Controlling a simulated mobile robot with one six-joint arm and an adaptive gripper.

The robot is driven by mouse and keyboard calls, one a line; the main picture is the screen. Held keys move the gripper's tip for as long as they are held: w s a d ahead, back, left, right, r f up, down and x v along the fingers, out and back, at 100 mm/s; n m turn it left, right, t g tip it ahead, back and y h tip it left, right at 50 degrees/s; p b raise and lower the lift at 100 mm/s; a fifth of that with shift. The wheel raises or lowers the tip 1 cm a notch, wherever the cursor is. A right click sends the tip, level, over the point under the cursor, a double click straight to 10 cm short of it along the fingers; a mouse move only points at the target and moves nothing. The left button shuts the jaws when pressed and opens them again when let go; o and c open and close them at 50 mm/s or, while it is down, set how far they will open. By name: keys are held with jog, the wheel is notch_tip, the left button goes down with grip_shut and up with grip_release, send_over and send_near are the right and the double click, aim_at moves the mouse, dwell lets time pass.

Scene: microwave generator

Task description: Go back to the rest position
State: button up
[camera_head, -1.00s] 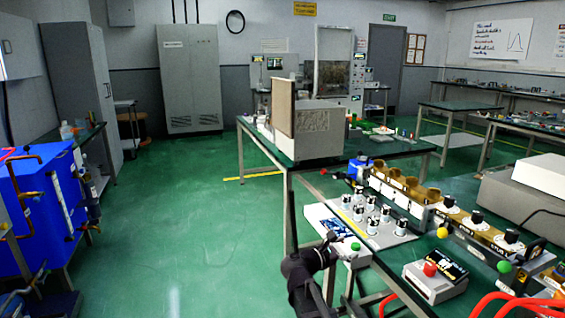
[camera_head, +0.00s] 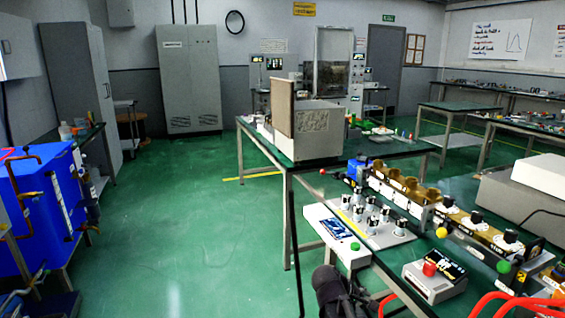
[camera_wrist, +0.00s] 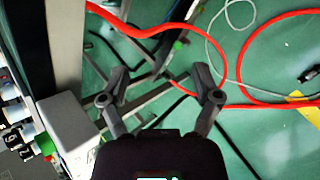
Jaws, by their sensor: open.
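My gripper (camera_wrist: 160,82) shows in the wrist view with its two dark fingers spread apart and nothing between them. It is over the green floor, beside the table edge. In the head view only a dark part of my arm shows at the bottom edge; the fingertips cannot be made out there. A white box with a green button (camera_head: 338,235) sits at the near table's left edge, above my arm in the picture and apart from it.
A red hose (camera_wrist: 265,30) and thin cables lie below my gripper in the wrist view. Open green floor (camera_head: 190,230) extends to the left.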

jog(key=s+a+f+m+g+y, duration=0.35)
jog(key=s+a+m+y, duration=0.25)
jog(key=s+m+y, duration=0.25)
notch_tip(320, 180, up, 24)
jog(key=p, duration=2.5)
jog(key=shift+s+d+m+t+p, duration=0.15)
jog(key=shift+s+m+t+p, duration=0.05)
jog(key=shift+m+t+p, duration=0.2)
